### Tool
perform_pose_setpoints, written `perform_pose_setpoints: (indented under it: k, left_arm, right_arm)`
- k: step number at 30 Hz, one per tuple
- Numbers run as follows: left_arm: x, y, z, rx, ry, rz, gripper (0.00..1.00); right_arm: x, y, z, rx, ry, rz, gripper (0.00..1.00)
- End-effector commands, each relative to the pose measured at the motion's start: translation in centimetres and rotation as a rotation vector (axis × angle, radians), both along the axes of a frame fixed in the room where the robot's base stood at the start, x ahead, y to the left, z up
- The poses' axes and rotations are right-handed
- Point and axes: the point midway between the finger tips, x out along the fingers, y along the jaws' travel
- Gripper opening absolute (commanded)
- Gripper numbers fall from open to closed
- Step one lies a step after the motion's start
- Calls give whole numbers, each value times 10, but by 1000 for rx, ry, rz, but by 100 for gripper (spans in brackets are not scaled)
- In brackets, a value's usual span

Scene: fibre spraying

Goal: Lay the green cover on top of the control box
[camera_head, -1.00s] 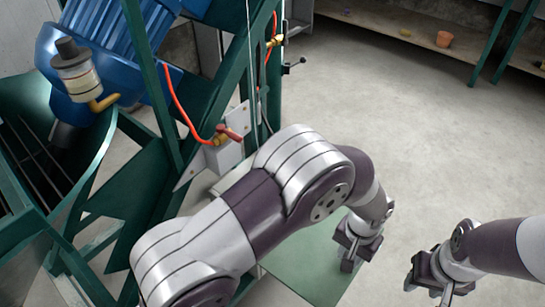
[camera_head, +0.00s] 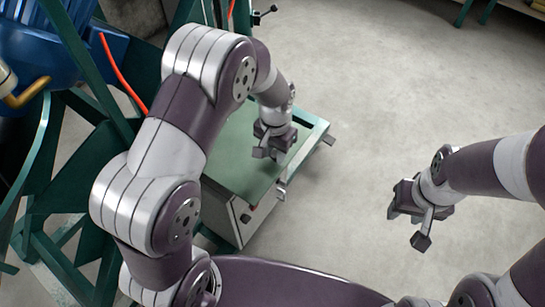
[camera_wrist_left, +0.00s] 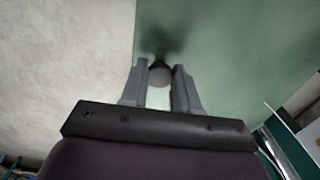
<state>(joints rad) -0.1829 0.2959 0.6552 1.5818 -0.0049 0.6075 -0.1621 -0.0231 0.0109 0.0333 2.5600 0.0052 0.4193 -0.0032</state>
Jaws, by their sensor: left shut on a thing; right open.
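The left wrist view shows the knob (camera_wrist_left: 160,74) between the two fingers, with the green panel (camera_wrist_left: 225,45) beyond. I cannot tell whether the cover touches the box top. My left arm hides part of the cover and box. My right gripper (camera_head: 407,228) is open and empty, off to the right.
A green-edged frame (camera_head: 318,137) shows at the box's right side. Green machine framework (camera_head: 62,150), a blue motor (camera_head: 40,60) and a red hose (camera_head: 122,72) stand at the left. The concrete floor (camera_head: 380,100) at the right is clear.

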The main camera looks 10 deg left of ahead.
Motion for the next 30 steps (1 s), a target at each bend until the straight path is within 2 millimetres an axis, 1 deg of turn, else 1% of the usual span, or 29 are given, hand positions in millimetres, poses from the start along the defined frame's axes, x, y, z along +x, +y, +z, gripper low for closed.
perform_pose_setpoints:
  k: [2,3,7,9,14,18,19,21,28,30]
  left_arm:
    - [2,5,-2,0,0,1,0]
    - [2,5,-6,0,1,0,0]
    - [1,5,-29,0,3,-1,0]
    - [1,5,-37,0,1,-1,0]
    - [2,5,-35,0,0,0,0]
    - [1,5,-38,0,1,0,0]
    - [1,5,-38,0,0,0,37]
    - [1,5,-37,0,0,0,56]
    - [1,5,-37,0,0,0,56]
    - [2,4,-34,0,-1,0,56]
  right_arm:
    - [0,0,-1,0,0,0,43]
    - [0,0,-3,0,0,0,43]
    - [0,0,-11,0,0,0,43]
    - [0,0,-12,0,0,0,43]
    - [0,0,-10,0,0,0,43]
    - [0,0,-11,0,0,0,43]
    - [0,0,-11,0,0,0,43]
    - [0,0,-11,0,0,0,43]
    - [0,0,-11,0,0,0,43]
    - [0,0,-10,0,0,0,43]
